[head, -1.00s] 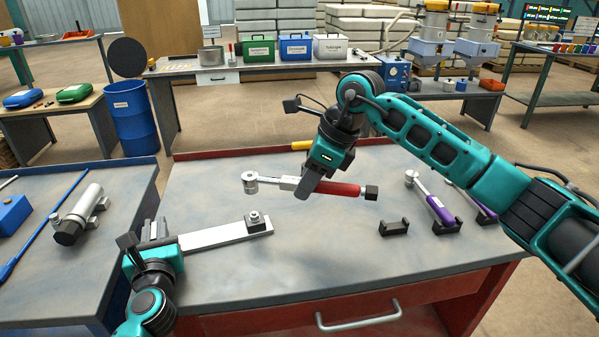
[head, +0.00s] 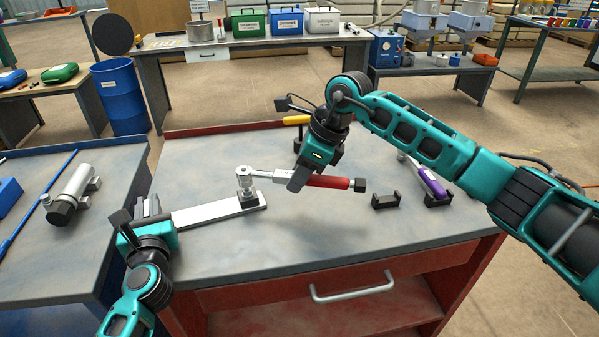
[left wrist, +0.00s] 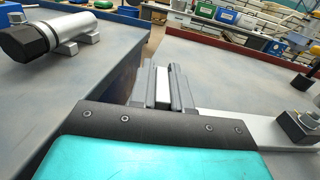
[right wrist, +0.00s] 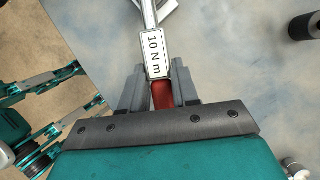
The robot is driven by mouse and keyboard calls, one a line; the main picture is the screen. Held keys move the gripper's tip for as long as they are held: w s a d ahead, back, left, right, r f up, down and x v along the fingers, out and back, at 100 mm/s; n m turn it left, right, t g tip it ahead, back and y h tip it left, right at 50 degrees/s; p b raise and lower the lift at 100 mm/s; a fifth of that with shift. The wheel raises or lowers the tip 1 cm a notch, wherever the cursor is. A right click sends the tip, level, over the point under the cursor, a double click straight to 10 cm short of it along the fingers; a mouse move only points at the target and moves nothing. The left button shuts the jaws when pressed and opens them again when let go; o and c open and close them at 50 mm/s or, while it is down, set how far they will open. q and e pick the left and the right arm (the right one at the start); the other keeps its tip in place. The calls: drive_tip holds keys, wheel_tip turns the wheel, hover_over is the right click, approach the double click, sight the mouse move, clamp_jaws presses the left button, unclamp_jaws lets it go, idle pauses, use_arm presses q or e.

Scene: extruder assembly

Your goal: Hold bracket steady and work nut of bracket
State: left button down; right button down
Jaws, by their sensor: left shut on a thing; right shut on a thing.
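The bracket (head: 210,214), a flat silver bar, lies across the left of the grey bench. My left gripper (head: 146,212) is shut on the bracket's left end. In the left wrist view the bar (left wrist: 245,131) runs off to the right. My right gripper (head: 299,180) is shut on a torque wrench with a red handle (head: 328,182). Its socket head (head: 245,177) is upright at the nut; I cannot tell whether it is fully seated. The right wrist view shows its "10 N m" label (right wrist: 153,47).
A purple-handled wrench (head: 432,182) rests in a black holder at the right, beside an empty black holder (head: 386,201). A silver cylinder (head: 72,190) lies on the left bench. The bench front is clear.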

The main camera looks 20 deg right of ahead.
drive_tip(key=shift+f, duration=1.15)
drive_tip(key=shift+s+a, duration=0.1)
drive_tip(key=shift+s, duration=0.05)
